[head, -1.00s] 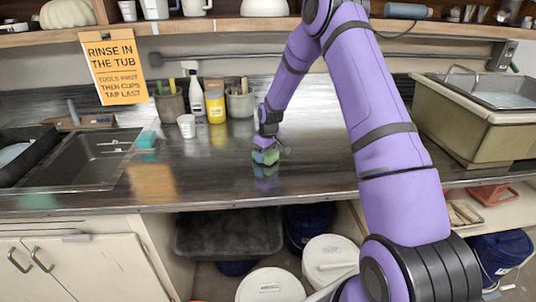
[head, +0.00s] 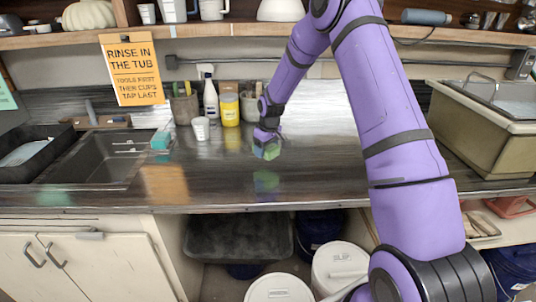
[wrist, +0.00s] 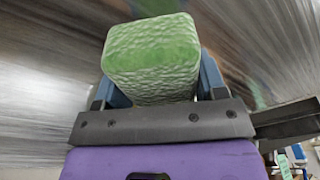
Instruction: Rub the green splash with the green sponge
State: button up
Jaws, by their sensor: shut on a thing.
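My gripper (head: 266,146) is shut on the green sponge (head: 271,150), with one finger on each side. The sponge fills the space between the fingers in the wrist view (wrist: 152,55). The sponge is just above the dark, shiny counter (head: 215,178); a blurred green and blue patch below it looks like its reflection. I cannot make out the green splash for certain. Faint green streaks at the upper right of the wrist view are too blurred to tell from reflections.
A teal block (head: 160,140) stands by the sink (head: 100,160) to the left. A large tub (head: 480,140) is at the right. The middle counter is clear.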

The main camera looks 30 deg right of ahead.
jog(key=shift+r, duration=1.55)
